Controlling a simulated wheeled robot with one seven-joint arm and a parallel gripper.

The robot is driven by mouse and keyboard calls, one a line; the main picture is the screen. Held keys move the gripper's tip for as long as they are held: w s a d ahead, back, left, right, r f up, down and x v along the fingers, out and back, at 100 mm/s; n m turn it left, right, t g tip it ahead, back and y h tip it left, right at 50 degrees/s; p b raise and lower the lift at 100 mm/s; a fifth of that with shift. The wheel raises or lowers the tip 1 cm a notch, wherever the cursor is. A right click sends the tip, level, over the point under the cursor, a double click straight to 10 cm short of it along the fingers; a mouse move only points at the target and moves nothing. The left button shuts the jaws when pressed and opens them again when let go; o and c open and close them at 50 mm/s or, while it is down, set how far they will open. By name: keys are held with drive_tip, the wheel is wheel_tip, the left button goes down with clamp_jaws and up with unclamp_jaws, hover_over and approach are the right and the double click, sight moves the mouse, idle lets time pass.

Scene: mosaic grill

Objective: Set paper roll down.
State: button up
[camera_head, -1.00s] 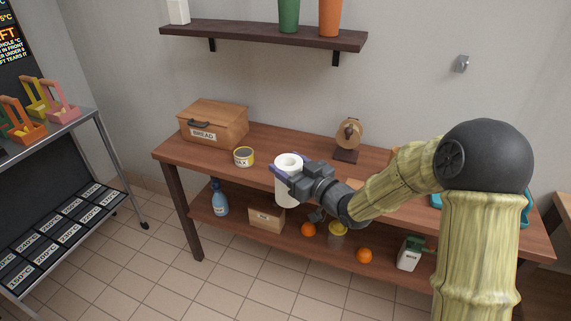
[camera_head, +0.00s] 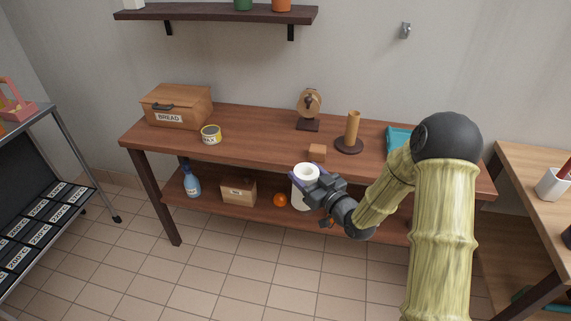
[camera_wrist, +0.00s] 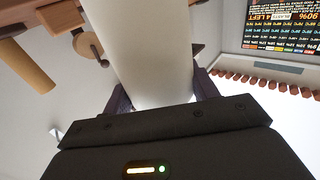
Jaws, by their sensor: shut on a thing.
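The white paper roll (camera_head: 306,172) is upright in my gripper (camera_head: 308,181), in front of the table's front edge in the head view. My gripper is shut on its side, with a purple finger on each side of it. In the wrist view the roll (camera_wrist: 148,50) fills the middle between the fingers, and its far end is out of frame. A wooden holder with an upright post (camera_head: 353,128) on a dark round base stands on the tabletop, right of the roll; its post carries nothing.
The tabletop between tin and block is clear. An orange (camera_head: 280,200) is on the lower shelf.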

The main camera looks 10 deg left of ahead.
drive_tip(key=s+d+f+m+t+h, duration=0.2)
drive_tip(key=d+f, duration=0.3)
drive_tip(key=d, duration=0.4)
drive_tip(key=s+d+f+m+t+h, duration=0.1)
drive_tip(key=d+f+m+h, duration=0.1)
drive_tip(key=d+f+h, duration=0.3)
drive_tip(key=d+f, duration=0.1)
drive_tip(key=d, duration=0.3)
drive_tip(key=shift+s+d+f+m+t, duration=0.15)
drive_tip(key=shift+s+d+m+t, duration=0.1)
drive_tip(key=shift+s+m+t, duration=0.15)
drive_tip(key=shift+w+a, duration=0.15)
